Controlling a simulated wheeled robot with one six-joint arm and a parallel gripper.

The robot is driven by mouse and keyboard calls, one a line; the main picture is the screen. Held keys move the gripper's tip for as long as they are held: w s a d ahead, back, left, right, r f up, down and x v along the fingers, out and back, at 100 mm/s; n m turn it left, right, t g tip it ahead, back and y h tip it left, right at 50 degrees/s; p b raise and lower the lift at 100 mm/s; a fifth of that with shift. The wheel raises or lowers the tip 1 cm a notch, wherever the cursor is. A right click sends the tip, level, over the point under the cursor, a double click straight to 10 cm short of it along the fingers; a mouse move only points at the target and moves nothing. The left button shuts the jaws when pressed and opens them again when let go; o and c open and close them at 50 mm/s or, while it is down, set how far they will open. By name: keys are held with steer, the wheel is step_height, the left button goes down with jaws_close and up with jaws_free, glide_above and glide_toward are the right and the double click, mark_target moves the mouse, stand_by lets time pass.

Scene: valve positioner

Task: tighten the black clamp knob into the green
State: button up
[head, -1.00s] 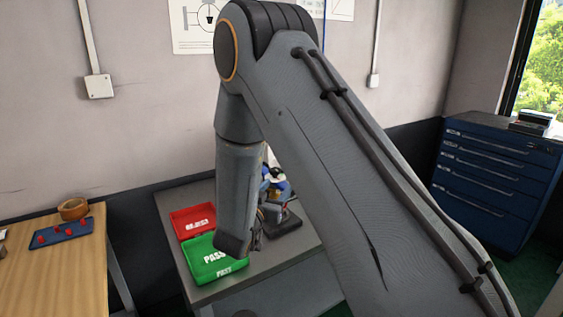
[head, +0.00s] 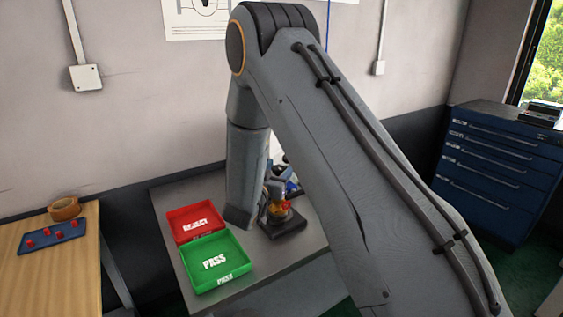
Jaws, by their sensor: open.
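The valve positioner assembly (head: 281,212), with blue, yellow and red parts, stands on a dark base plate (head: 287,229) on the grey bench. My arm covers much of it. The black clamp knob cannot be made out, and no green marking shows on the device at this size. My gripper (head: 273,191) shows only in part, just below and right of my forearm's lower end, close in front of the device. It is open, with nothing visible in it. Whether it touches the device cannot be told.
A red REJECT tray (head: 181,232) and a green PASS tray (head: 238,268) sit on the bench (head: 165,203) left of the device. A wooden table (head: 50,280) at left holds a blue tray with red pieces (head: 70,236). A blue drawer cabinet (head: 480,190) stands right.

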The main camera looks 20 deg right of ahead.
steer(key=shift+p+x, duration=0.35)
steer(key=shift+x, duration=1.1)
steer(key=shift+c, duration=0.6)
steer(key=c, duration=0.9)
steer(key=shift+c, duration=0.2)
steer(key=shift+m+g+h+b, duration=0.3)
steer(key=shift+h, duration=0.1)
steer(key=shift+s+d+m+g+h+b, duration=0.25)
steer(key=shift+s+m+g+h+b, duration=0.6)
steer(key=shift+m+g+b, duration=1.55)
steer(key=shift+s+d+m+g+h+b, duration=0.35)
steer(key=shift+m+g+h+b, duration=1.1)
steer(key=shift+g, duration=1.75)
steer(key=shift+s+d+m+g+h+b, duration=0.15)
steer(key=shift+s+m+g+h+b, duration=0.65)
steer(key=shift+m+g+b, duration=1.7)
steer(key=shift+w+n+g+p, duration=0.1)
steer(key=shift+n+g+p, duration=0.2)
steer(key=shift+g, duration=0.2)
